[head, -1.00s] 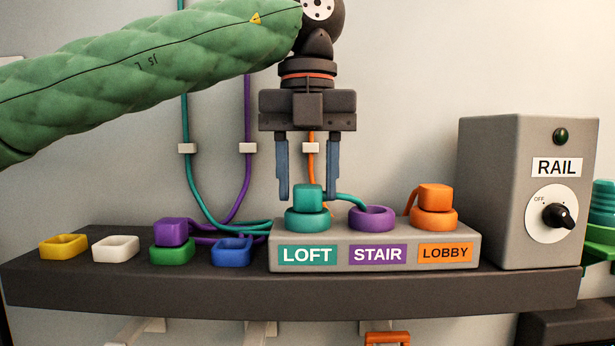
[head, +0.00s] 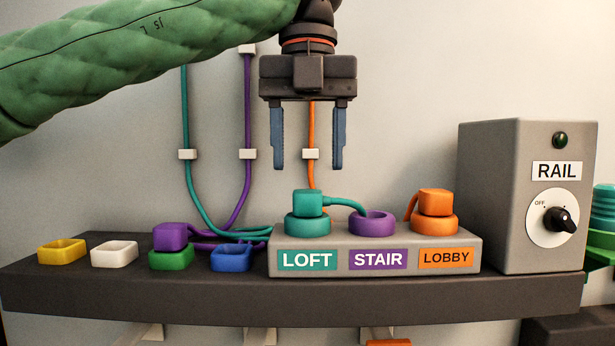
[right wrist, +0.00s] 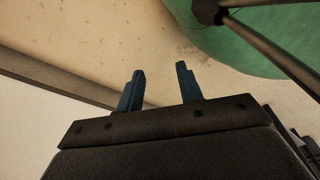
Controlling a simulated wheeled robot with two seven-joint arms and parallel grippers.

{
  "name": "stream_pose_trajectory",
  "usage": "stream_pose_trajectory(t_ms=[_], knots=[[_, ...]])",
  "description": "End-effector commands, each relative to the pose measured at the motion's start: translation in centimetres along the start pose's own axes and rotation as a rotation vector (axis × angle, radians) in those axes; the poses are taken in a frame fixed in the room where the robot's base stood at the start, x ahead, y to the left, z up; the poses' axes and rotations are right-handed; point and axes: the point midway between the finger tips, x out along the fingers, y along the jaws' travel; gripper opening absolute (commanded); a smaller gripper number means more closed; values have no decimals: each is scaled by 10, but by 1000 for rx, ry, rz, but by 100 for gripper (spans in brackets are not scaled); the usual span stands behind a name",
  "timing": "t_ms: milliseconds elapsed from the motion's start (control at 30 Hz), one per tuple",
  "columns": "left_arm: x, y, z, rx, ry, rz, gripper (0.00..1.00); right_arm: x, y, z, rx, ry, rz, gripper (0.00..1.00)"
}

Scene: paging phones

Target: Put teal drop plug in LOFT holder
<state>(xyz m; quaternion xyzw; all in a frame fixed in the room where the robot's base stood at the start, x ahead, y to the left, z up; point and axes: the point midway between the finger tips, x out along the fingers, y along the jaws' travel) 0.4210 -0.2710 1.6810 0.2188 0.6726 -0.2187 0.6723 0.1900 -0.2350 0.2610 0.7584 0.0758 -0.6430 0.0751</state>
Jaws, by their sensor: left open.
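The teal drop plug (head: 308,203) sits in the teal ring of the LOFT holder (head: 307,225), above the LOFT label on the grey block. Its teal cord leaves to the right, passing behind the purple ring. My left gripper (head: 308,165) is open and empty, pointing down, directly above the teal plug and apart from it. My right gripper (right wrist: 160,85) shows only in the right wrist view. Its two blue fingers are apart with nothing between them, away from the shelf objects.
The purple STAIR holder (head: 372,222) is empty. An orange plug (head: 434,202) sits in the LOBBY holder. A purple plug (head: 170,236) rests on the green tray (head: 171,258). Yellow, white and blue trays stand alongside on the dark shelf (head: 290,298). The grey RAIL box (head: 490,200) stands at right.

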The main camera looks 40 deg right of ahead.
Motion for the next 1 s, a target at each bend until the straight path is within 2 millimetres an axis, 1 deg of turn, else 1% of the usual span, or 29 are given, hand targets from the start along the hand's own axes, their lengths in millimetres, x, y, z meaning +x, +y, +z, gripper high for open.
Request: stream_pose_trajectory(t_ms=[33, 300, 500, 700, 1000], knots=[[-6, 0, 0, -2, -2, 0, 54, 2, 0, -11, 0, 12, 0, 36], [-52, 0, 0, -3, -3, -1, 54, -1, 3, -47, 0, 37, 4, 36], [-71, 0, 0, -2, -1, 1, 54, -5, 3, -54, 1, 38, 4, 36], [-80, 0, 0, -2, 0, 0, 54, -6, 4, -58, 2, 41, 4, 36], [-82, 0, 0, -1, 0, 0, 54, -7, 5, -59, 2, 42, 6, 36]])
